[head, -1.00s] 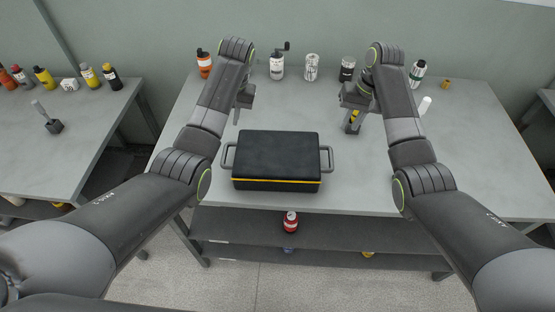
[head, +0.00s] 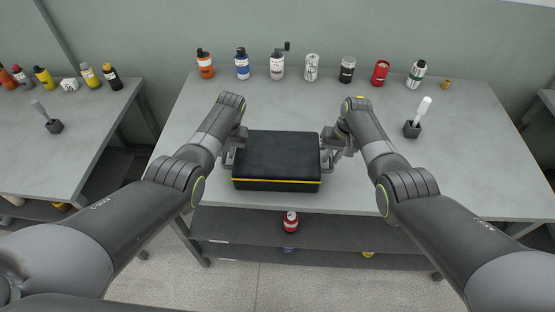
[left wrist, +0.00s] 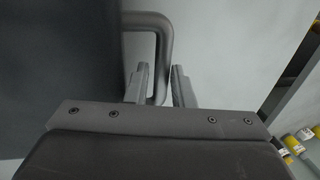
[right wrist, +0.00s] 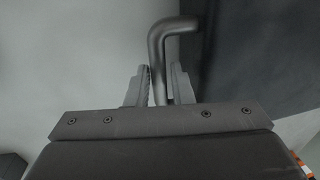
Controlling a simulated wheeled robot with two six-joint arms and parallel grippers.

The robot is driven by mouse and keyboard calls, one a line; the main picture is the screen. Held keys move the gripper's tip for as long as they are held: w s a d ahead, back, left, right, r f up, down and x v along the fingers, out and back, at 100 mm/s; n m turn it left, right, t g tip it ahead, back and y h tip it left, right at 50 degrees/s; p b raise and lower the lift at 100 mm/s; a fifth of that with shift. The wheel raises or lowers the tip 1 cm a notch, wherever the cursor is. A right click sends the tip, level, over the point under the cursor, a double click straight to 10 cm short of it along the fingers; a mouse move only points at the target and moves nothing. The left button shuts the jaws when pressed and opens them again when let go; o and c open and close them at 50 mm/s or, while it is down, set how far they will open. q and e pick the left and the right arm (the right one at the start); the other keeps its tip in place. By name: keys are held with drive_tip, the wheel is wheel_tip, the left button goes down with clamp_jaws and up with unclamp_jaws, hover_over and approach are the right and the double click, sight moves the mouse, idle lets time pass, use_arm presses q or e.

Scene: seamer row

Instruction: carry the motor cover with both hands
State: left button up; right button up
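The motor cover (head: 277,157) is a black box with a yellow stripe low on its front and a grey handle at each end. It rests flat on the grey table. My left gripper (head: 232,157) is at its left handle; in the left wrist view the open fingers (left wrist: 160,84) stand either side of the handle bar (left wrist: 163,55). My right gripper (head: 327,158) is at the right handle; in the right wrist view its open fingers (right wrist: 160,85) straddle that bar (right wrist: 157,60), which lies close to one finger. The head view largely hides both handles.
A brush in a dark holder (head: 412,129) stands at the right. A second table (head: 70,160) stands left.

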use_arm(q)
drive_tip(key=shift+a+f, duration=0.15)
drive_tip(key=shift+f, duration=0.4)
use_arm(e)
drive_tip(key=shift+a+f, duration=0.1)
drive_tip(key=shift+f, duration=0.5)
use_arm(q)
drive_tip(key=shift+c, duration=0.3)
use_arm(e)
drive_tip(key=shift+c, duration=0.3)
use_arm(q)
clamp_jaws()
use_arm(e)
clamp_jaws()
drive_tip(key=shift+r, duration=0.1)
